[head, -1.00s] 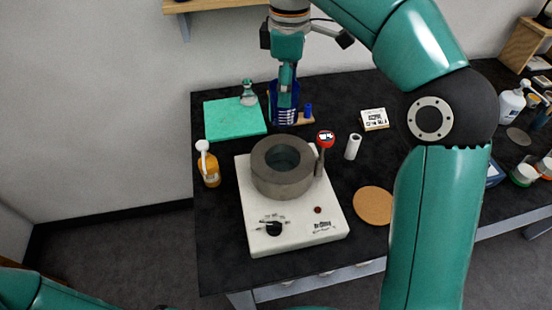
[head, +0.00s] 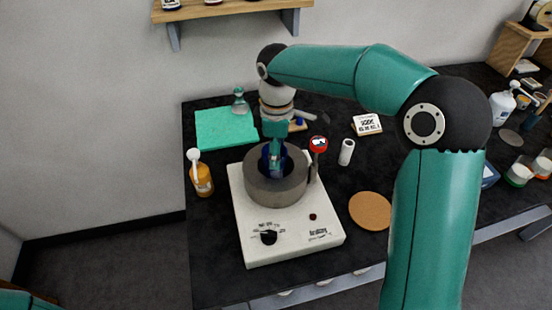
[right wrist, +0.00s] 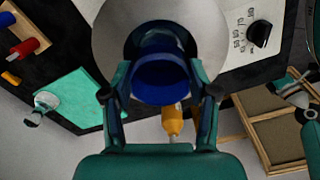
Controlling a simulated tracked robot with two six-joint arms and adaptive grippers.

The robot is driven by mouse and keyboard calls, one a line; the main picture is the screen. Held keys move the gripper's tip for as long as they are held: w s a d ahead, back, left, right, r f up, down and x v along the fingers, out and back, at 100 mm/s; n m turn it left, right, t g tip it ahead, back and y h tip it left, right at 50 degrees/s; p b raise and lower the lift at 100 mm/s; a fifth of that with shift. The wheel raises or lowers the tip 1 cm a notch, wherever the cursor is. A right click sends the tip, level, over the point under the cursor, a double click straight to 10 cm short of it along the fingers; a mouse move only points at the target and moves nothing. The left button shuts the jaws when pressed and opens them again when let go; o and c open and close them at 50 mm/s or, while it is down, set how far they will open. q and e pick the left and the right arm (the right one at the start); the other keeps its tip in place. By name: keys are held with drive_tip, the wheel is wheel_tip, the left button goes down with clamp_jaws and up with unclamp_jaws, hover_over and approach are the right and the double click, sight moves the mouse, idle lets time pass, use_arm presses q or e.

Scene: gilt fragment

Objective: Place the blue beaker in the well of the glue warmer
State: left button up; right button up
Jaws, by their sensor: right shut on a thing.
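The blue beaker (head: 266,158) is upright in the round opening of the grey ring-shaped block on the glue warmer (head: 246,235). My right gripper (head: 275,160) is shut on the beaker from above. The right wrist view shows the beaker (right wrist: 160,78) between the two fingers of my right gripper (right wrist: 163,92), with the well's grey rim (right wrist: 110,35) around and behind it. Whether the beaker's base touches the well floor is hidden.
An amber bottle (head: 202,178) is left of the warmer, and a green mat (head: 225,130) with a glass flask (head: 239,102) lies behind. A cork disc (head: 370,211) and white cylinder (head: 346,152) are to the right.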

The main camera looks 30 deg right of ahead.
drive_tip(key=shift+f, duration=1.5)
drive_tip(key=shift+f, duration=0.1)
drive_tip(key=o, duration=1.4)
drive_tip(key=shift+o, duration=0.2)
wheel_tip(320, 180, up, 12)
